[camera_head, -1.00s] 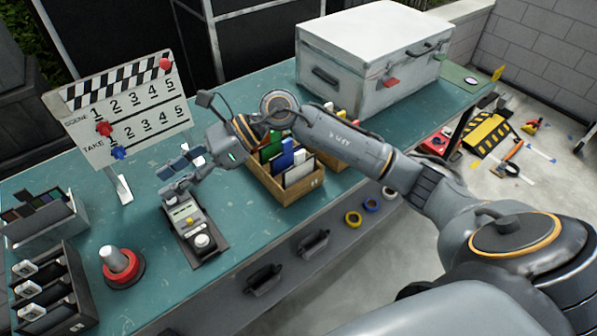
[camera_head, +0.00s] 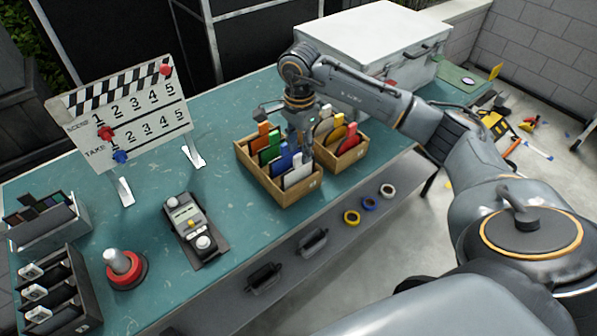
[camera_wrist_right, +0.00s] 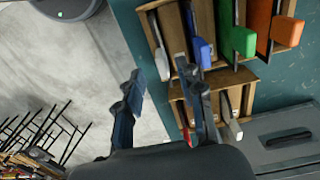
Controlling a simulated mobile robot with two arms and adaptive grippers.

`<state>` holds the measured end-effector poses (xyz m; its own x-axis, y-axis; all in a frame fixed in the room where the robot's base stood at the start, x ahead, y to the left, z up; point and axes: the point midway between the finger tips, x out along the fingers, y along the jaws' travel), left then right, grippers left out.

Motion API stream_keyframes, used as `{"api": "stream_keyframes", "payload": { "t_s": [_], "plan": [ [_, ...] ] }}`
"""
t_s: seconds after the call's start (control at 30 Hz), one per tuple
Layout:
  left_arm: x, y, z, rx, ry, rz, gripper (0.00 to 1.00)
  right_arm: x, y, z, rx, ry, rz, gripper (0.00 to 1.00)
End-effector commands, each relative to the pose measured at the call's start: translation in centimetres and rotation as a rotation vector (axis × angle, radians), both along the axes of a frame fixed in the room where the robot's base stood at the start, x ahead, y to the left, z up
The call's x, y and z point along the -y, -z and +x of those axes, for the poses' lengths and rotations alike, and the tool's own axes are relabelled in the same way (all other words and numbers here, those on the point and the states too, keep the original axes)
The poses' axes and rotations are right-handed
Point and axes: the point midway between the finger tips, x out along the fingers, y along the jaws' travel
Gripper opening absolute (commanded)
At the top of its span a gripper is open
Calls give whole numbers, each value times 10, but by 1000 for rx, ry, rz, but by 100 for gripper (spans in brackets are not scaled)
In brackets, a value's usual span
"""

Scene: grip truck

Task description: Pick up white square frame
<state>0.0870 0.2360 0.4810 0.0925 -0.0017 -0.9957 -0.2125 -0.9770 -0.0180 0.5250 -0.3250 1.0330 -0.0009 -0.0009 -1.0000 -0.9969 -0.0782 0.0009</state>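The white square frame (camera_head: 297,175) stands in the front end of the left wooden box (camera_head: 268,180), beside blue, green and orange ones. In the right wrist view, the white frame (camera_wrist_right: 183,66) is seen from above beside the blue one (camera_wrist_right: 202,50). My right gripper (camera_head: 305,142) points down above the boxes, close to the white frame. In the right wrist view, its two fingers (camera_wrist_right: 166,82) are apart with nothing between them; one finger partly overlaps the contents of the boxes. My left gripper is not in view.
A second wooden box (camera_head: 342,160) with white, yellow and red pieces stands just right. A large white case (camera_head: 375,40) is behind. A controller (camera_head: 192,228), a red-based knob (camera_head: 124,268) and a clapperboard (camera_head: 125,113) stand left. The teal tabletop between is clear.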

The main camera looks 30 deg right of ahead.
Motion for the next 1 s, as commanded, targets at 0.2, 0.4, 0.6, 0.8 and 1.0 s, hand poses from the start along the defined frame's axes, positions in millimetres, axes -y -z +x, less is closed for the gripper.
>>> {"api": "stream_keyframes", "payload": {
  "t_s": [0.2,0.4,0.6,0.8,1.0],
  "plan": [
    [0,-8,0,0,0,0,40,-1,15,0,-1,0,2,38],
    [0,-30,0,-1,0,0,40,0,42,2,-6,1,2,38],
    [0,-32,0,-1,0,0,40,0,62,4,0,-1,2,38],
    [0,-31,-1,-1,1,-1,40,0,64,4,1,-1,1,38],
    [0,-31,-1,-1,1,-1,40,0,64,4,1,0,1,1]
  ]
}}
